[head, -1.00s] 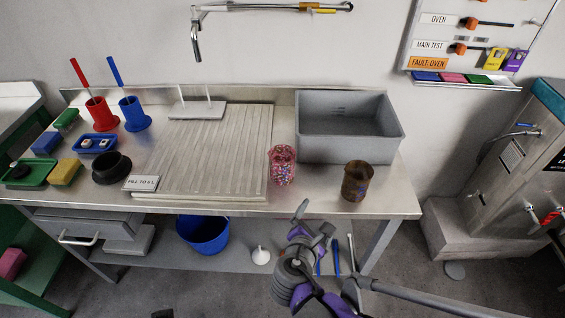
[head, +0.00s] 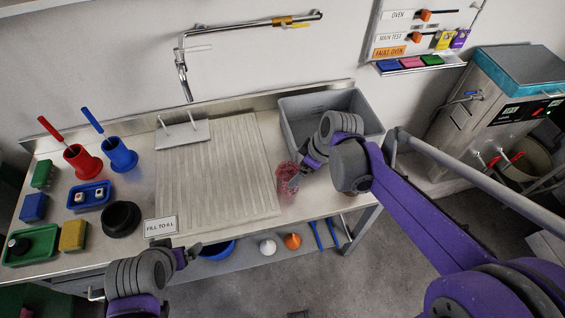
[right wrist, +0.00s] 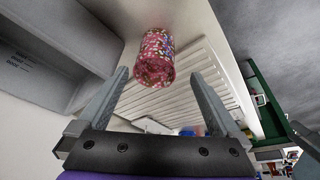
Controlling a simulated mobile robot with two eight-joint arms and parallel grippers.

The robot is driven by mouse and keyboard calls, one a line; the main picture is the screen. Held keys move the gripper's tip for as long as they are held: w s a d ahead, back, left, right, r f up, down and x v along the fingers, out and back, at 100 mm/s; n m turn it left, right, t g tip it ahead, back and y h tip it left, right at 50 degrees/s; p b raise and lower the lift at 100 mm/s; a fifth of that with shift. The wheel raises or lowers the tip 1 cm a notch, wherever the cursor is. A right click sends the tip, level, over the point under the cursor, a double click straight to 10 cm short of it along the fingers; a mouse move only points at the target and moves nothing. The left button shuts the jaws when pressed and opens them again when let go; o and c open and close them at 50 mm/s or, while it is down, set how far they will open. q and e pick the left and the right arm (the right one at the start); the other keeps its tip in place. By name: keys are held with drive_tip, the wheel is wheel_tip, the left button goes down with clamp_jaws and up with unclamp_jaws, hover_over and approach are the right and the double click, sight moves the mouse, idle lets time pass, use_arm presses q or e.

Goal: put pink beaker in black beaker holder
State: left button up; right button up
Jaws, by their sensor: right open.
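The pink speckled beaker (head: 285,184) stands upright on the steel worktop, right of the ribbed drainboard. It shows in the right wrist view (right wrist: 154,62) ahead of my right gripper (right wrist: 160,95), beyond and between its spread fingers. In the head view my right gripper (head: 300,178) is open beside the beaker and partly covers it. The black beaker holder (head: 121,219) is a round, empty-looking ring at the left front of the worktop. My left gripper (head: 190,254) is at the front edge, right of the holder; its jaw opening is unclear.
The grey sink (head: 300,108) is behind my right gripper. A red holder (head: 84,162), blue holder (head: 122,154), blue tray (head: 90,196), green tray (head: 32,245) and yellow sponge (head: 74,236) surround the black holder's side. A sign (head: 160,227) stands beside the holder.

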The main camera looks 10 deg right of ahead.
drive_tip(key=shift+w+a+r, duration=0.2)
drive_tip(key=shift+w+r, duration=0.55)
drive_tip(key=shift+w, duration=0.05)
approach(288, 175)
drive_tip(key=s+a, duration=0.2)
drive_tip(key=shift+y, duration=0.3)
drive_tip(key=x, duration=0.5)
drive_tip(key=shift+w+d, duration=0.15)
drive_tip(key=c, duration=1.4)
drive_tip(key=shift+r, duration=0.2)
